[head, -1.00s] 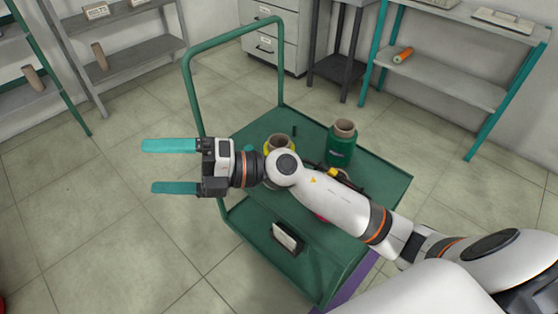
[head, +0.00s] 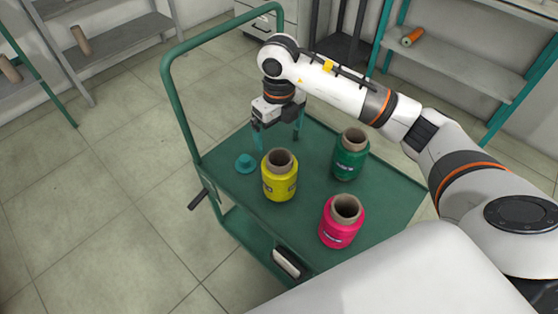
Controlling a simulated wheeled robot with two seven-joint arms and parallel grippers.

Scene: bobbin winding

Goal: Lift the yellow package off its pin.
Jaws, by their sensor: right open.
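The yellow package (head: 280,182) stands upright on the green cart's top, with a brown tube core open at its upper end. Any pin under it is hidden inside the package. My right gripper (head: 277,145) points down behind the yellow package, over the far part of the cart. Its two teal fingers are spread apart with nothing between them. The gripper is apart from the package as far as I can see. My left gripper is not in view.
A green package (head: 349,158) and a pink package (head: 341,225) stand on the cart (head: 385,196) to the right and front. A small teal peg (head: 245,163) with a round base is left of the yellow package. The cart's handle (head: 180,95) rises at the left.

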